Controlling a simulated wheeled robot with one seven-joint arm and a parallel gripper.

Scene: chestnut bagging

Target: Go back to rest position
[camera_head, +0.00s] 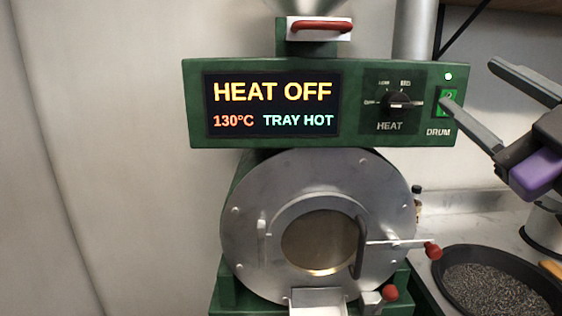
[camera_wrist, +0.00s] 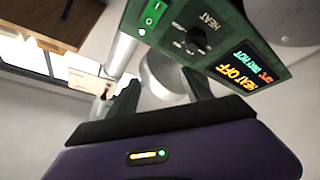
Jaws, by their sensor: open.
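My gripper (camera_head: 480,104) is at the right of the head view, its two fingers spread and empty. One finger reaches close to the green drum switch (camera_head: 447,102) on the roaster's panel; I cannot tell whether it touches. The green roaster (camera_head: 195,103) fills the middle, with a display reading HEAT OFF, 130°C, TRAY HOT. The heat knob (camera_head: 398,101) sits left of the switch. In the wrist view the panel (camera_wrist: 215,50) appears tilted beyond the fingers, and the switch (camera_wrist: 152,14) shows at the top.
The round steel door (camera_head: 240,210) has a dark handle. Red-knobbed levers (camera_head: 432,250) stick out beside it. A dark pan (camera_head: 490,285) of small dark pieces sits on the right counter. A brown shelf or cabinet (camera_wrist: 50,20) shows in the wrist view. The left wall side is clear.

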